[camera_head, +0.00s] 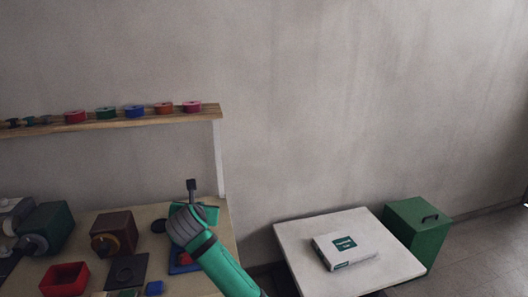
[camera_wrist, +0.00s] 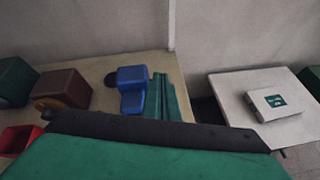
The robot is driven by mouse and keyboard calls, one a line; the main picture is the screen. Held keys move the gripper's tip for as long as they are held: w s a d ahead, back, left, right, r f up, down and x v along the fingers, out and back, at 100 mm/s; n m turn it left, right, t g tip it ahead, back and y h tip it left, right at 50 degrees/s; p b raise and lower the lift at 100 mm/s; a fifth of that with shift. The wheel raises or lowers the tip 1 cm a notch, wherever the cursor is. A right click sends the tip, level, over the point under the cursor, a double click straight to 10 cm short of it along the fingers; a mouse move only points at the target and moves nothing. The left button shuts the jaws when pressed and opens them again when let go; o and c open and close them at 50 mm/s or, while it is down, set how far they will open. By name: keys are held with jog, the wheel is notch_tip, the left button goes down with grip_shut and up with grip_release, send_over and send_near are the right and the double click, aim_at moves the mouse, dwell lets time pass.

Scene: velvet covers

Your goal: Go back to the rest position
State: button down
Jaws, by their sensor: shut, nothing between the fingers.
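My green arm rises from the bottom of the head view. Its grey rounded wrist is in front of the back right part of the workbench (camera_head: 212,278). My gripper (camera_head: 192,186) is the narrow dark end above the wrist; it is shut and empty, clear of the wall behind. In the wrist view, a green body part with a dark edge fills the bottom, and the fingertips cannot be made out there.
A brown box (camera_head: 114,231), a red tray (camera_head: 65,279) and a blue object (camera_wrist: 132,78) are on the bench. A shelf (camera_head: 150,118) with coloured discs runs above. To the right, a pale table (camera_head: 352,283) holds a white box (camera_head: 345,250); a green box (camera_head: 418,230) stands beside it.

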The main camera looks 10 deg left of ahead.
jog(key=s+a+f+m+y, duration=0.2)
jog(key=s+f+m+y, duration=0.2)
jog(key=s+f+m, duration=0.75)
jog(key=s+d+f+m+t+h, duration=0.2)
jog(key=s+d+f+m, duration=0.55)
jog(key=s, duration=0.25)
jog(key=s+d+f+m+t+h, duration=0.1)
jog(key=s+d+f+m+h, duration=0.1)
jog(key=s+d+f+m, duration=0.65)
jog(key=s+d+r+m+h, duration=0.1)
jog(key=s+d+m, duration=0.3)
jog(key=s, duration=0.9)
jog(key=s+d+r+m+h, duration=0.2)
jog(key=s+d+m, duration=0.3)
jog(key=s+d, duration=0.5)
jog(key=s, duration=0.3)
jog(key=shift+d+r+t+h, duration=0.3)
jog(key=shift+d+r, duration=0.05)
jog(key=shift+r, duration=0.05)
jog(key=shift+m, duration=0.25)
